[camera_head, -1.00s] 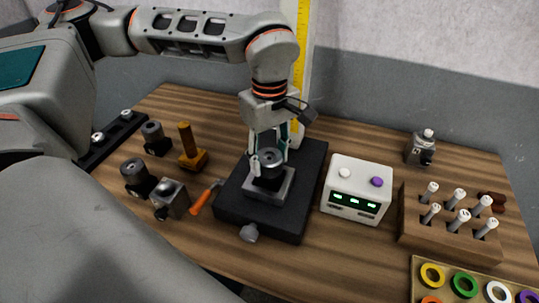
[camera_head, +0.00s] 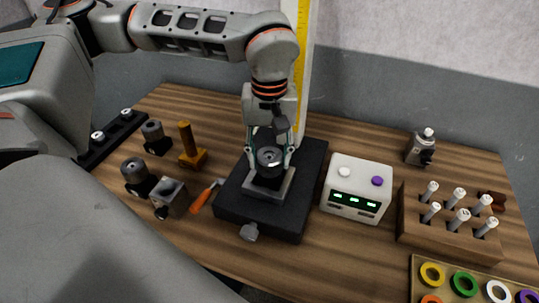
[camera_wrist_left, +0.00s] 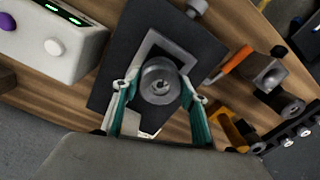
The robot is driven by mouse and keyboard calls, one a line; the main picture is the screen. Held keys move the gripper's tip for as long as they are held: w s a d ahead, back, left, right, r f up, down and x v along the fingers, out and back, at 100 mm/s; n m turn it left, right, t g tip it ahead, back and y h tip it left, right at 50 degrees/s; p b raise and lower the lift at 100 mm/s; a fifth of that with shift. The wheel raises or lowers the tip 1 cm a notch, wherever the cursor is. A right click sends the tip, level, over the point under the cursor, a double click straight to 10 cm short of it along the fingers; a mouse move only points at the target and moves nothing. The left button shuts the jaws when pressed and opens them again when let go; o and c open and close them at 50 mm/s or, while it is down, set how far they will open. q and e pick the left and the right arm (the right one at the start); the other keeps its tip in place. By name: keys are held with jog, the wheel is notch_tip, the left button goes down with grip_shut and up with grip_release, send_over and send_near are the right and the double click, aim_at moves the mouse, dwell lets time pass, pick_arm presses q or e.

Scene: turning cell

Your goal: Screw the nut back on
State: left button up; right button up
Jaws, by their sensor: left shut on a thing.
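The nut (camera_head: 268,157) looks like a dark grey round knurled piece with a hole in its middle. It sits over the grey square block of the black fixture (camera_head: 300,190); how far it is threaded on cannot be told. My left gripper (camera_head: 268,160) comes down from above with one finger on each side of the nut and is shut on it. In the left wrist view the nut (camera_wrist_left: 159,82) lies between the two teal fingers of the gripper (camera_wrist_left: 161,92). My right gripper is in neither view.
A white box with green displays (camera_head: 357,190) stands right of the fixture. An orange-handled tool (camera_head: 203,198) and a grey block (camera_head: 170,199) lie left of it. A wooden rack (camera_head: 450,235) holds several pegs. A yellow ruler post (camera_head: 301,60) stands behind.

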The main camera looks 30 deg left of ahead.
pick_arm(q)
jog(key=shift+w+r, duration=0.1)
jog(key=shift+r, duration=0.05)
jog(key=shift+m, duration=1.2)
jog(key=o, duration=1.3)
jog(key=shift+c, duration=0.2)
notch_tip(320, 180, up, 7)
jog(key=shift+r, duration=0.2)
